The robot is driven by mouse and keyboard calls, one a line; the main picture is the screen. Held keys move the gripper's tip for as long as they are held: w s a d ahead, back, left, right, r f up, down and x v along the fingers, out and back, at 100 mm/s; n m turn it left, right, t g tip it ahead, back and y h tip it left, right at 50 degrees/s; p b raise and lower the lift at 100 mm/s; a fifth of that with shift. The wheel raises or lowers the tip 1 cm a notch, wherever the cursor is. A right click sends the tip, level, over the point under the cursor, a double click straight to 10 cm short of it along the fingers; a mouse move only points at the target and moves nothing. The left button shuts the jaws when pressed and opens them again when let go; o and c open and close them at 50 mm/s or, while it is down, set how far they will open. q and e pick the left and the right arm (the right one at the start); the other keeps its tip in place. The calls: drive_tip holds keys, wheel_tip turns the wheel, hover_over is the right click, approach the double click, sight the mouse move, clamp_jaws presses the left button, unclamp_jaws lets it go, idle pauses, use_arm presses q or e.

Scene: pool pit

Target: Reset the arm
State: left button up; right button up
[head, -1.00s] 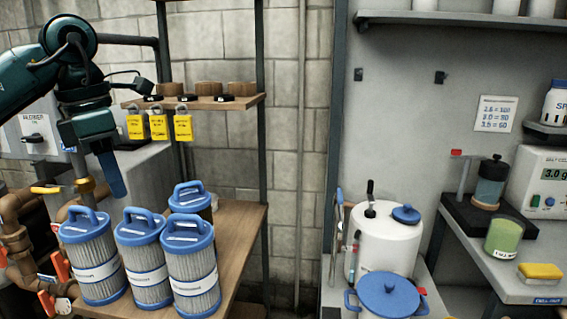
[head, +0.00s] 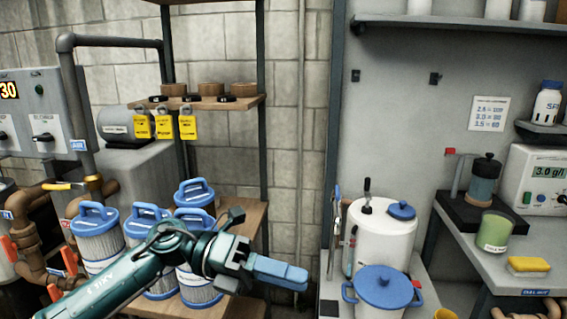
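My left arm comes in from the lower left, dark teal. My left gripper (head: 279,272) has blue fingers pointing right, in front of the wooden shelf and the filter cartridges. The fingers lie close together with nothing visible between them. Part of the cartridges is hidden behind this arm. My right gripper is not in view.
Several blue-capped filter cartridges (head: 97,236) stand on the wooden shelf (head: 240,222) behind my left arm. Yellow tags (head: 164,127) hang from the upper shelf. A white canister (head: 382,236) and a blue-lidded pot (head: 378,289) stand right of the gripper.

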use_arm(q)
drive_tip(key=w+a+f+n+t+y, duration=0.1)
drive_tip(key=a+f+n+t+y, duration=0.1)
drive_tip(key=f+n+t, duration=0.65)
drive_tip(key=a+f+n+t+y+p, duration=0.1)
drive_tip(key=a+n+t, duration=0.35)
drive_tip(key=n, duration=0.85)
drive_tip(key=w+f+n+t+y, duration=0.15)
drive_tip(key=f+n+t, duration=0.25)
drive_tip(key=n+t, duration=0.6)
drive_tip(key=s+a+f+n+g+y, duration=0.4)
drive_tip(key=s+f, duration=0.3)
drive_tip(key=f, duration=0.2)
drive_tip(key=s+a+f+n+g+y, duration=0.4)
drive_tip(key=s+f+n, duration=0.3)
drive_tip(key=f, duration=0.3)
drive_tip(key=shift+s+a+p, duration=0.2)
drive_tip(key=shift+s+p, duration=0.1)
drive_tip(key=shift+s, duration=0.45)
